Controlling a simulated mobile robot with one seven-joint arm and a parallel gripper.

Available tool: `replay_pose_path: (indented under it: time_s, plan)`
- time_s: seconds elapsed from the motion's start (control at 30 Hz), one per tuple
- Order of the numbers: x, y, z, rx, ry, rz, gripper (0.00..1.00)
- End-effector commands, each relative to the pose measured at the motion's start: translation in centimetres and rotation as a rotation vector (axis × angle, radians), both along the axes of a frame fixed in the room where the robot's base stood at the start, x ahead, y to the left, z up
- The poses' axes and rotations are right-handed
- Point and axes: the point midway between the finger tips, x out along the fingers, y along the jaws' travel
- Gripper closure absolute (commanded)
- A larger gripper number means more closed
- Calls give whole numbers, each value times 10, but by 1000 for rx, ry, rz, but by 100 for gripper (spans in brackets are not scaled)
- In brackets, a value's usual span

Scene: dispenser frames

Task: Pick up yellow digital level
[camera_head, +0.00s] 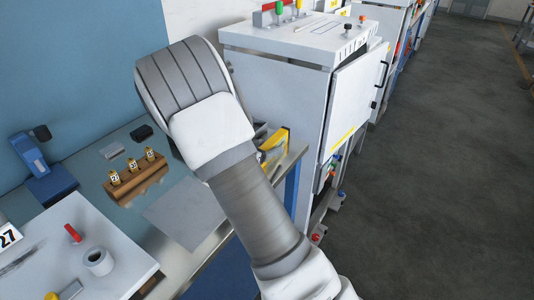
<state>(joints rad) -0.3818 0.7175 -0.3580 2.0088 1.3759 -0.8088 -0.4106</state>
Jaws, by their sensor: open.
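A yellow object with dark parts (275,148), possibly the yellow digital level, is at the right end of the workbench, beside the white cabinet. My arm crosses in front of it and hides part of it, so its full shape does not show. My arm rises from the bottom of the picture and bends over the bench. My gripper is not visible.
The bench (90,170) carries a wooden block (138,181) with several yellow-labelled pieces, a blue device (32,155) and a grey sheet (183,212). A white panel (95,240) stands front left. The white cabinet (270,110) is close right of my arm. Open floor lies further right.

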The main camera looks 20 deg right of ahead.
Motion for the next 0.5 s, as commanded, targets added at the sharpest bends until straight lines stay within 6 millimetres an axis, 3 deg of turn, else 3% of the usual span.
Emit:
replay_pose_path:
  time_s: [0.1, 0.5]
  plan:
    - [0, 0, 1, 0, 0, 0, 28]
    - [0, 1, 1, 0, 0, 0, 100]
